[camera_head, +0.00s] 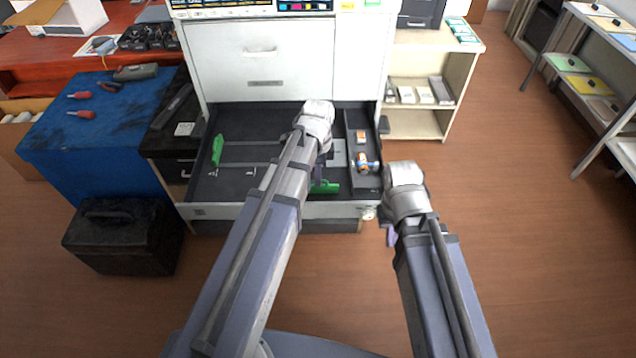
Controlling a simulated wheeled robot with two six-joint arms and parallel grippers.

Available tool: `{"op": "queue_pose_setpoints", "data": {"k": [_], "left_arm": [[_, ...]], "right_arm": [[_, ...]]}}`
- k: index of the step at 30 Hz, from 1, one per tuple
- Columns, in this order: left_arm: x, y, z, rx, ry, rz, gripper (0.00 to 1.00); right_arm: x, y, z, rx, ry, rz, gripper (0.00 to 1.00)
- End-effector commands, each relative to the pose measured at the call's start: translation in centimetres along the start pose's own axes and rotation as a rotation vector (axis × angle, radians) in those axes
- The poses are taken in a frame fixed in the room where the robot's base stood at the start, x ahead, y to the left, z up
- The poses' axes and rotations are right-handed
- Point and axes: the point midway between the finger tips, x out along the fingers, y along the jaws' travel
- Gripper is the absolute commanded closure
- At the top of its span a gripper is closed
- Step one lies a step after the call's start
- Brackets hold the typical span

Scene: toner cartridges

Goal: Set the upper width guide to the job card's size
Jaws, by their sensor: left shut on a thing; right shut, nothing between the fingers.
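A drawer (275,210) of the white machine is pulled open. A green guide (217,150) stands at its left side. Another green guide (325,187) lies near the drawer's front, partly behind my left arm. My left gripper (326,172) reaches down into the drawer at this front guide and is shut on it, as far as shows; the fingers are mostly hidden by my own arm. My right gripper (389,230) is shut and empty, just outside the drawer's front right corner. I cannot make out a readable job card.
Small orange and white items (362,160) lie in the drawer's right side compartment. A black box (122,235) stands on the floor at left, before a blue table (75,135). Shelves (427,115) stand behind at right. The floor at right is clear.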

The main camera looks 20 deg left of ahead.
Motion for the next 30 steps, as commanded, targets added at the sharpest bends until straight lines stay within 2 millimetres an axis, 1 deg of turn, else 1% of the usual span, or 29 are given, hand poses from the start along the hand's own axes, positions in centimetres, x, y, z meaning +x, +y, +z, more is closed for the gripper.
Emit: {"op": "queue_pose_setpoints", "data": {"k": [18, 19, 24, 30], "left_arm": [[0.0, -1.0, 0.0, 0.000, 0.000, 0.000, 1.00], [0.0, -1.0, 0.0, 0.000, 0.000, 0.000, 0.87], [0.0, -0.9, 0.0, 0.000, 0.000, 0.000, 0.68], [0.0, -0.9, 0.0, 0.000, 0.000, 0.000, 0.68]], "right_arm": [[0.0, 0.0, 0.0, 0.000, 0.000, 0.000, 1.00], [0.0, 0.0, 0.0, 0.000, 0.000, 0.000, 1.00], [0.0, 0.0, 0.0, 0.000, 0.000, 0.000, 1.00], [0.0, 0.0, 0.0, 0.000, 0.000, 0.000, 1.00]]}}
